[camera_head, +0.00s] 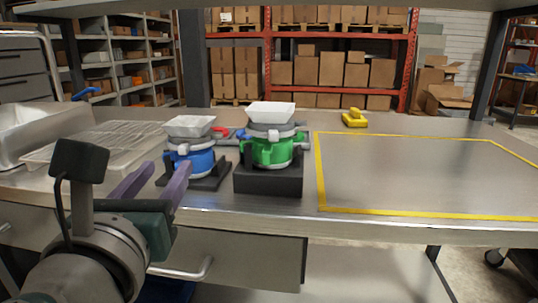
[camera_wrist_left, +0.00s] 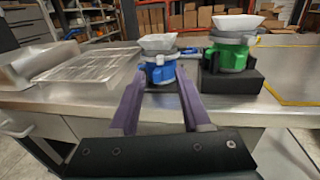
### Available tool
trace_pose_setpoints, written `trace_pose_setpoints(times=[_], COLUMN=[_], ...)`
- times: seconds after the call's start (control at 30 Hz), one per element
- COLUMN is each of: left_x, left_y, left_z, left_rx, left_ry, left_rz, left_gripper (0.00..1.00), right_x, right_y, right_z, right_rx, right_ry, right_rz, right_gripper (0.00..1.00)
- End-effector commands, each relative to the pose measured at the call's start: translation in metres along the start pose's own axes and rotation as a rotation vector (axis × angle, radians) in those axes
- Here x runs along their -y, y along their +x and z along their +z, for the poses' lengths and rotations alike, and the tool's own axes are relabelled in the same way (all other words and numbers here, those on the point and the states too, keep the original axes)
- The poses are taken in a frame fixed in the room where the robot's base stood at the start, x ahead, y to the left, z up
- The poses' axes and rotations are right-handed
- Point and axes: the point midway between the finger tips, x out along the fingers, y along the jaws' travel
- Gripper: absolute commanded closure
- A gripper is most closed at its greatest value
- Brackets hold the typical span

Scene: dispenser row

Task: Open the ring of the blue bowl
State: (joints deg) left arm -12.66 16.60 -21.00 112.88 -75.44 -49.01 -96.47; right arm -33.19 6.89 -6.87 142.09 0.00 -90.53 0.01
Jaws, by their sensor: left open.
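The blue bowl (camera_head: 197,162) stands upright on a low black base on the steel table, with a grey ring (camera_head: 190,144) around its top and a white square tray above. A red part shows at the ring's right side. The blue bowl also shows in the left wrist view (camera_wrist_left: 160,75), beyond my fingertips. My left gripper (camera_head: 160,178) is open and empty, in front of and left of the blue bowl, its purple fingers pointing towards it. It also shows in the left wrist view (camera_wrist_left: 160,97). My right gripper is not in view.
A green bowl (camera_head: 272,152) with its own ring and white tray stands on a taller black block (camera_head: 268,181) just right. A wire rack (camera_head: 100,145) and metal bin (camera_head: 40,132) lie left. A yellow object (camera_head: 354,119) sits behind the clear, yellow-taped area (camera_head: 420,211).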

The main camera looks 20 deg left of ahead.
Motion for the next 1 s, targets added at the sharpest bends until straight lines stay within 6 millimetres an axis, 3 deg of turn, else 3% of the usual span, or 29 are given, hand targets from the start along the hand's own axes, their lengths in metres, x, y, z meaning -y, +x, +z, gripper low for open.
trace_pose_setpoints(times=[0.1, 0.33, 0.73, 1.0], left_x=[0.000, 0.000, 0.000, 0.000], left_y=[0.025, 0.061, 0.071, 0.071], left_z=[0.001, 0.000, -0.001, -0.001], left_rx=[0.004, 0.001, -0.003, -0.003], left_ry=[-0.001, 0.000, -0.003, -0.003], left_rz=[0.002, 0.002, 0.001, 0.001], left_gripper=[0.53, 0.53, 0.53, 0.82], right_x=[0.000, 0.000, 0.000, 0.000], right_y=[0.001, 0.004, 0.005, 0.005], right_z=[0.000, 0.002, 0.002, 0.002], right_rx=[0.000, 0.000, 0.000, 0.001], right_ry=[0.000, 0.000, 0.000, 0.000], right_rz=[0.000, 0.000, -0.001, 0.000], right_gripper=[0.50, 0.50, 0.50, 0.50])
